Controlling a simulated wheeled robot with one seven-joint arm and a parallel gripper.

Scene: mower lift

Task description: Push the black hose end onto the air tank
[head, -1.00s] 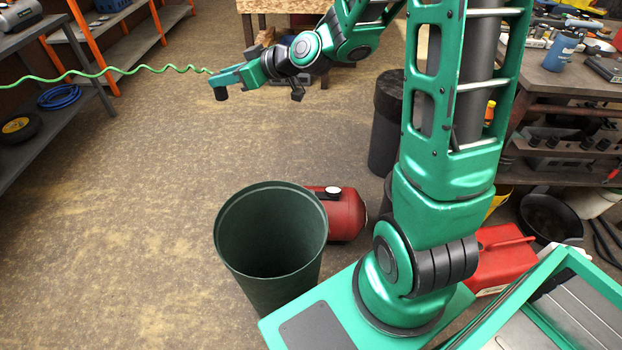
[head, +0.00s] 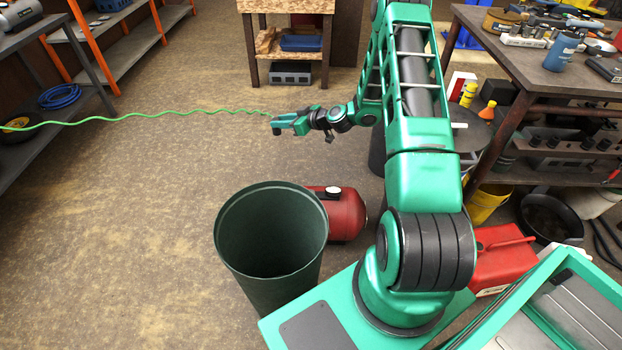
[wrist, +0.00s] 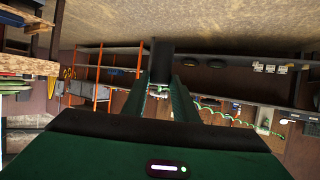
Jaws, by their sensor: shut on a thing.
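My gripper (head: 277,128) is held above the open floor, beyond the bin and the tank. It is shut on the black hose end (wrist: 162,62), a short dark cylinder between the fingertips in the wrist view. A thin green coiled hose (head: 130,114) runs from the gripper to the left edge of the head view. The red air tank (head: 346,214) lies on the floor right behind the bin, with a white-faced round part on top. The bin hides its left part. The hose end and the tank are well apart.
A tall dark green bin (head: 225,245) stands open in front of the tank. A red fuel can (head: 503,258) is beside my base. Shelving (head: 95,60) is at the left, a cluttered workbench (head: 520,60) at the right. The floor at the left is clear.

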